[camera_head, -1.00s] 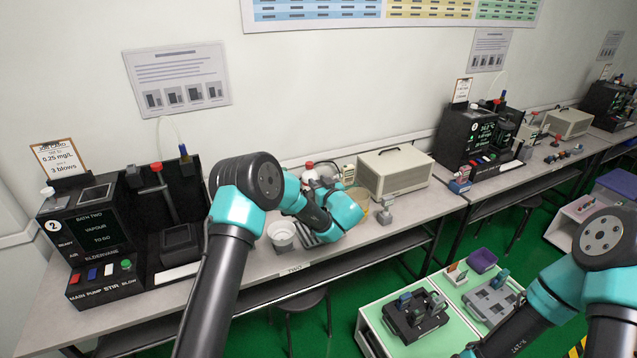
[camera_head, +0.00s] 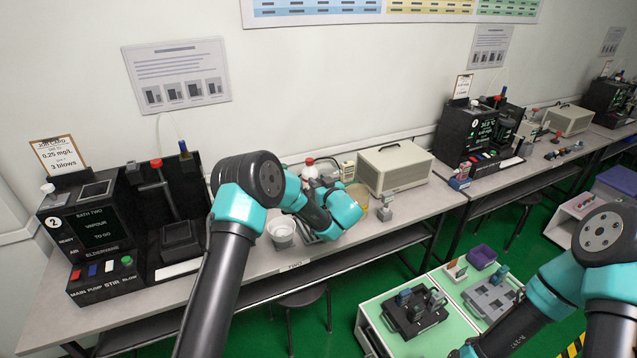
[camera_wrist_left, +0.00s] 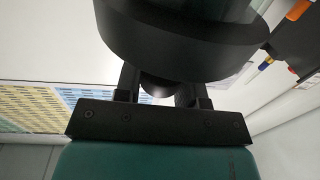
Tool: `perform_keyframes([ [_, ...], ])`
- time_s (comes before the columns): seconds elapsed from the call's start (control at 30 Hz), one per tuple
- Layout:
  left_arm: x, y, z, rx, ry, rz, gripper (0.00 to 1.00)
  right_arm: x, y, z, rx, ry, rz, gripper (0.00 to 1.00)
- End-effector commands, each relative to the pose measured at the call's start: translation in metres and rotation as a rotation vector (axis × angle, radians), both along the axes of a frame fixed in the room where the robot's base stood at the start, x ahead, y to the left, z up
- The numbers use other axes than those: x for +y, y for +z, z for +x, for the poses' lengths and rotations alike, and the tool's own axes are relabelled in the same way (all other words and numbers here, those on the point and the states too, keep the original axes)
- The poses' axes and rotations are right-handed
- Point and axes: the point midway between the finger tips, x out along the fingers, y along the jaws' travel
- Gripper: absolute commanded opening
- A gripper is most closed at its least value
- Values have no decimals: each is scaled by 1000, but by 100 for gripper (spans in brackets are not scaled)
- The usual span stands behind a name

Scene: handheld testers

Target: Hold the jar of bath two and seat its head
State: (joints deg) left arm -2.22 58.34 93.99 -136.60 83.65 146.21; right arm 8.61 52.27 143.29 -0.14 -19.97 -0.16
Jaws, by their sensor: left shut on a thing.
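Bath two (camera_head: 95,235) is the black machine at the left end of the bench, marked 2, with a lit screen and a row of coloured buttons. Its open black bay (camera_head: 180,240) has an upright rod with a red knob. In the left wrist view, my left gripper (camera_wrist_left: 160,88) is shut on a dark round thing (camera_wrist_left: 180,45), which fills the upper middle. I cannot tell whether it is the jar or its head. In the head view my left wrist hides the fingers and most of what they hold. My right gripper is out of view below.
A white bowl (camera_head: 282,232) stands on the bench beside my left arm. A beige box (camera_head: 393,168) stands behind, with a small grey stand (camera_head: 385,207) in front. A second black machine (camera_head: 475,135) is farther right. A green-topped cart (camera_head: 402,345) stands in front.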

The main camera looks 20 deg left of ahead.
Motion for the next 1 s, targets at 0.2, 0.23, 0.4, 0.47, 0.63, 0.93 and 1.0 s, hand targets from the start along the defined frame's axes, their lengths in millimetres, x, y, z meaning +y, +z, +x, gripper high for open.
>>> perform_keyframes([
  [0.2, 0, 1, 0, -1, 0, 1, 43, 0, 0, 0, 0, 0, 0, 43],
  [0.23, 0, 1, 0, -1, 0, 1, 46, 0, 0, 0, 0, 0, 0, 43],
  [0.4, 0, 0, 0, 0, 0, 0, 63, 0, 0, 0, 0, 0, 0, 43],
  [0.47, 0, 0, 0, 0, 0, 0, 66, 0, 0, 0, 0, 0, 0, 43],
  [0.63, 0, -1, 0, 1, 0, 0, 66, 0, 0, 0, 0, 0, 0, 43],
  [0.93, -12, -1, -11, 3, -1, 0, 66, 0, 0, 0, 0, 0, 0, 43],
  [1.0, -19, 0, -19, 3, -3, 0, 66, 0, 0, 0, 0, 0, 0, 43],
])
